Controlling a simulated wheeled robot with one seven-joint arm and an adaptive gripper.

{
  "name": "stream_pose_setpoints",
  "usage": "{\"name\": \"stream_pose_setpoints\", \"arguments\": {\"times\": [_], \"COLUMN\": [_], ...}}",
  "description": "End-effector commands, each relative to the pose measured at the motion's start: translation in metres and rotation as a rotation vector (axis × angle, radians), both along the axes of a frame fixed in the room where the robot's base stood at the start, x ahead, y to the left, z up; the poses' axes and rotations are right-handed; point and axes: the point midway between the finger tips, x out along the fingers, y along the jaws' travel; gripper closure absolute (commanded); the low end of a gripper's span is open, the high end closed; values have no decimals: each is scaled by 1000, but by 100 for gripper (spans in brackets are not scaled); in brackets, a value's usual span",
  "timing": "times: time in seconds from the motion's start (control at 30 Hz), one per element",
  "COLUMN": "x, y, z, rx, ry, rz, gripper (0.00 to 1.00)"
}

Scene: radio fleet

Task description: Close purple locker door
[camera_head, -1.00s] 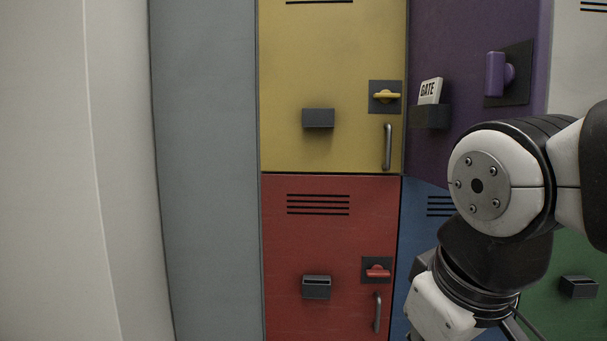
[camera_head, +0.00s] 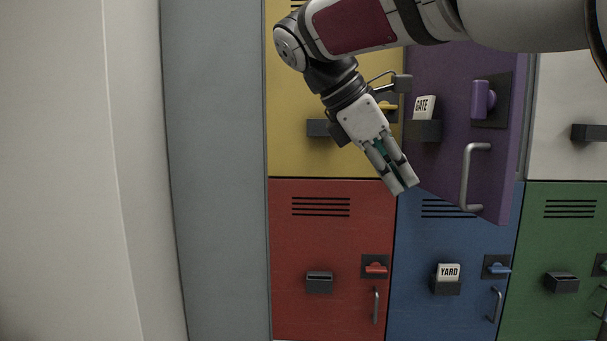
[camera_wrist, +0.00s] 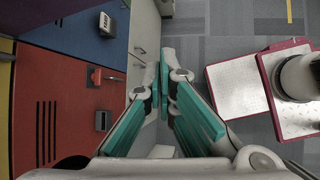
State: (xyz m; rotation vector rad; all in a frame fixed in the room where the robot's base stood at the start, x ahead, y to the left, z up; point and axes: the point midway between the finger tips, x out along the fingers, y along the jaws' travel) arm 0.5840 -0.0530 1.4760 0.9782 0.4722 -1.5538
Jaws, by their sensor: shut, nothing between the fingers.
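The purple locker door (camera_head: 450,165) stands ajar in the upper row in the head view, its free edge swung out toward me on the right. It carries a purple latch knob (camera_head: 482,99), a grey bar handle (camera_head: 470,178) and a dark holder with a "GATE" card (camera_head: 425,107). My gripper (camera_head: 405,187) is shut and empty, pointing down and right, just left of the door's lower left part. My arm covers the door's top. In the wrist view my gripper's teal finger pads (camera_wrist: 163,95) come together with nothing between them.
The yellow locker (camera_head: 295,155) is left of the purple one, partly behind my arm. Below are shut red (camera_head: 330,240), blue (camera_head: 420,245) and green (camera_head: 550,230) lockers. A grey panel (camera_head: 215,170) and pale wall (camera_head: 90,170) are at left. Grey floor (camera_wrist: 220,45) shows in the wrist view.

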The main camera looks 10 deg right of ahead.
Motion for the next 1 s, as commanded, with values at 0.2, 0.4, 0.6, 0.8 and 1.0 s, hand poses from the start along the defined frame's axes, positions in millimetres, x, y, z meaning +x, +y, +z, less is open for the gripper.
{"name": "stream_pose_setpoints", "arguments": {"times": [0.2,0.4,0.6,0.8,1.0], "x": [24,28,24,20,17], "y": [0,-2,-19,-46,-73], "z": [33,39,23,-5,-31], "rx": [-103,-124,-124,-123,-122], "ry": [194,250,252,252,251], "rz": [94,114,112,112,111], "gripper": [100,100,100,100,100]}}
